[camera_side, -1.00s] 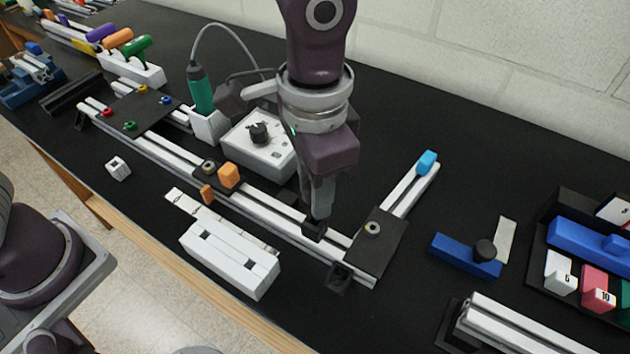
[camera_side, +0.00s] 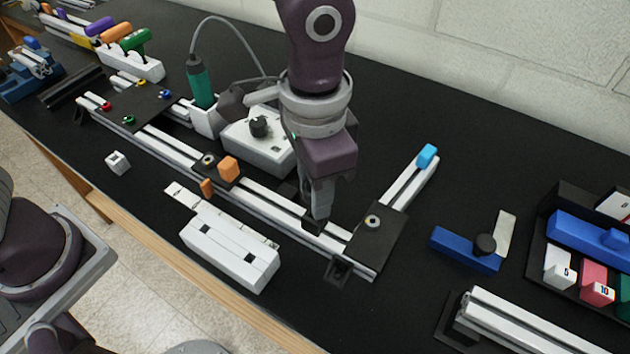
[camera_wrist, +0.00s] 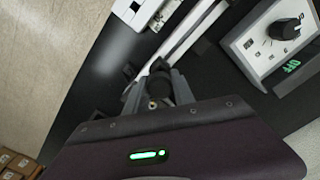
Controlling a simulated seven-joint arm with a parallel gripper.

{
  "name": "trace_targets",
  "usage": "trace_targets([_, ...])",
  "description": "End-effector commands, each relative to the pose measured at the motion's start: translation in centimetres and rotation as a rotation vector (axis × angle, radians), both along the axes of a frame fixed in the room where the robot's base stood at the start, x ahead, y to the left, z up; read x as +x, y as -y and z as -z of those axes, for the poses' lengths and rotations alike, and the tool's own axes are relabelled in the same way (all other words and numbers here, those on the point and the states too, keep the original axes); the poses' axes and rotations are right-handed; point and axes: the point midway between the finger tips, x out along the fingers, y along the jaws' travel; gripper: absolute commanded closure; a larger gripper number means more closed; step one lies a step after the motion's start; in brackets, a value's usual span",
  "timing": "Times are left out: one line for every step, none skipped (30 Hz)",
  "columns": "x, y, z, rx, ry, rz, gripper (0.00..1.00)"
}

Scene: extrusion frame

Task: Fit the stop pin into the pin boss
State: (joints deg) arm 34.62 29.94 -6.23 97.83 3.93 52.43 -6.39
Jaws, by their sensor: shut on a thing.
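My gripper (camera_side: 317,224) is upright and low over the near rail (camera_side: 285,212) in the side view, just left of the right black corner plate. It also shows in the wrist view (camera_wrist: 158,92), shut on a small dark part (camera_wrist: 158,88) that I take for the stop pin. The fingers cover most of this part, so its lower end is hidden. A round metal-ringed boss (camera_side: 372,221) stands on the right corner plate. A similar ring (camera_side: 209,160) sits on the middle plate. I cannot tell which is the pin boss. My gripper is apart from both.
A white slotted block (camera_side: 228,255) lies in front of the rail. Orange blocks (camera_side: 229,170) sit by the middle plate. A control box (camera_side: 262,143) with a knob stands behind.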

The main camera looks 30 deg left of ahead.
Motion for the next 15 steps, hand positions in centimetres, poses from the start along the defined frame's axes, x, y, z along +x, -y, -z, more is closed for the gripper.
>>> trace_targets([0.0, 0.0, 0.2, 0.001, -0.001, 0.0, 1.0])
trace_targets([0.0, 0.0, 0.3, 0.001, -0.001, 0.0, 1.0])
trace_targets([0.0, 0.0, 0.4, 0.001, -0.001, 0.0, 1.0])
trace_targets([0.0, 0.0, 0.5, 0.001, -0.001, 0.0, 1.0])
trace_targets([0.0, 0.0, 0.6, 0.001, -0.001, 0.0, 1.0])
trace_targets([0.0, 0.0, 0.7, 0.001, -0.002, 0.0, 1.0])
trace_targets([0.0, 0.0, 0.8, 0.001, -0.002, 0.0, 1.0])
trace_targets([0.0, 0.0, 0.9, 0.001, -0.002, 0.0, 1.0])
trace_targets([0.0, 0.0, 1.0, 0.001, -0.001, 0.0, 1.0])
trace_targets([0.0, 0.0, 1.1, 0.001, -0.001, 0.0, 1.0])
trace_targets([0.0, 0.0, 1.2, 0.0, 0.0, 0.0, 1.0])
trace_targets([0.0, 0.0, 1.3, 0.0, 0.0, 0.0, 1.0])
trace_targets([0.0, 0.0, 1.4, 0.0, 0.0, 0.0, 1.0])
trace_targets([0.0, 0.0, 1.4, 0.0, 0.0, 0.0, 1.0])
trace_targets([0.0, 0.0, 1.6, 0.0, 0.0, 0.0, 1.0])
